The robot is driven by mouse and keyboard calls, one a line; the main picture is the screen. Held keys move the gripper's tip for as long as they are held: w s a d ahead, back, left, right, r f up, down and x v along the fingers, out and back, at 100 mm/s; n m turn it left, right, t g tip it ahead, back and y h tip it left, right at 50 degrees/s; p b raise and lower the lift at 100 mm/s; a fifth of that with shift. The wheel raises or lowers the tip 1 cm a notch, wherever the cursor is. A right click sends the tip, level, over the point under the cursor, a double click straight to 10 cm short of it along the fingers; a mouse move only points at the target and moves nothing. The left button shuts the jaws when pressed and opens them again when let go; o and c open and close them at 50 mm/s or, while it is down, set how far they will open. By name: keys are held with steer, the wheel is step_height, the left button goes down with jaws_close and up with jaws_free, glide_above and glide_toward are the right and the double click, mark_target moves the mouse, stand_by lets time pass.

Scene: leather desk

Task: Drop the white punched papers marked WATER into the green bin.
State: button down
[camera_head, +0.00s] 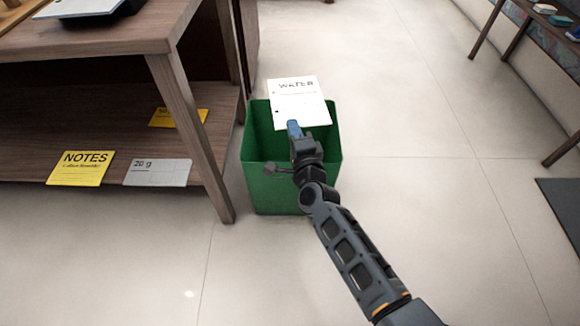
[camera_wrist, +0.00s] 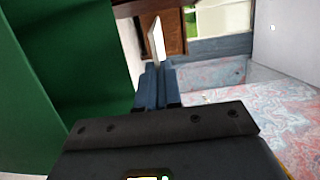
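The white punched papers (camera_head: 300,98) marked WATER are held at their lower edge by my gripper (camera_head: 294,130). They are over the back part of the green bin (camera_head: 268,190) in the head view. In the wrist view the papers (camera_wrist: 158,42) show edge-on between the blue fingertips of my gripper (camera_wrist: 157,85), which is shut on them. The bin (camera_wrist: 60,60) fills the left side of the wrist view. The bin stands upright on the floor and its opening is partly hidden by the papers and my arm. I cannot tell what is inside.
A wooden desk (camera_head: 175,85) with a low shelf stands left of the bin, its leg close by. A yellow NOTES card (camera_head: 80,168) and a grey "20 g" card (camera_head: 157,173) are at the shelf. The floor (camera_head: 440,180) right of the bin is clear.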

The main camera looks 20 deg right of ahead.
step_height(320, 180, down, 6)
steer(key=b, duration=0.5)
steer(key=shift+r, duration=0.15)
steer(key=c, duration=1.2)
jaws_free()
steer(key=shift+c, duration=0.2)
steer(key=shift+s, duration=0.1)
steer(key=s+p, duration=0.2)
steer(key=s, duration=0.5)
steer(key=shift+s+a+p, duration=0.2)
steer(key=shift+s+p, duration=0.1)
